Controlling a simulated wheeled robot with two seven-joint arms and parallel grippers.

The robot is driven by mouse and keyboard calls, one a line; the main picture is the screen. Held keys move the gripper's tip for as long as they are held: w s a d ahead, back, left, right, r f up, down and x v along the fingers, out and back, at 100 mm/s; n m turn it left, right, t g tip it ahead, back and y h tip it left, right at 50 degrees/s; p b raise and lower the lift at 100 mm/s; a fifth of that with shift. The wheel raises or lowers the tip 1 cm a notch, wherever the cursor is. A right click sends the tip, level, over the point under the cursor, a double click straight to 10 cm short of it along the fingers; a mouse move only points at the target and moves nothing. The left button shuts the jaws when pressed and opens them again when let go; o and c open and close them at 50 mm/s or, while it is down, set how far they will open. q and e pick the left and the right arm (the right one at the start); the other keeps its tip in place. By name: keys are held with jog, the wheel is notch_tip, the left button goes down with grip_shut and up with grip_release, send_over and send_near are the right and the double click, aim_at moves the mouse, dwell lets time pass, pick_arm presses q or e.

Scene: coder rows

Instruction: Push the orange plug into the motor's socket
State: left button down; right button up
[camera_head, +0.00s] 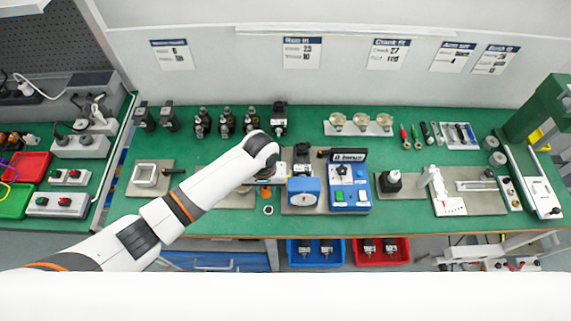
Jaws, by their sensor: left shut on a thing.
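My left arm comes in from the left, and its gripper (281,173) is beside the motor station in the middle of the bench. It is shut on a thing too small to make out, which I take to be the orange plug. A dark and silver motor (302,156) stands at the back of the station's grey plate (318,208), just right of the gripper. I cannot make out its socket at this size. My right gripper is not in view.
A blue control box (349,189) with buttons stands right of the motor. A black-topped part (391,180) on a grey plate is further right. Several motors (252,118) stand along the back.

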pick_arm(q)
jog(key=shift+r, duration=2.15)
jog(key=w+d+b, duration=0.5)
jog(key=w+b, duration=0.4)
jog(key=b, duration=0.3)
jog(key=w+d+b, duration=0.6)
jog(key=w+b, duration=0.4)
jog(key=b, duration=0.2)
jog(key=shift+f, duration=0.15)
jog(key=shift+f+b, duration=1.35)
jog(key=shift+b, duration=1.8)
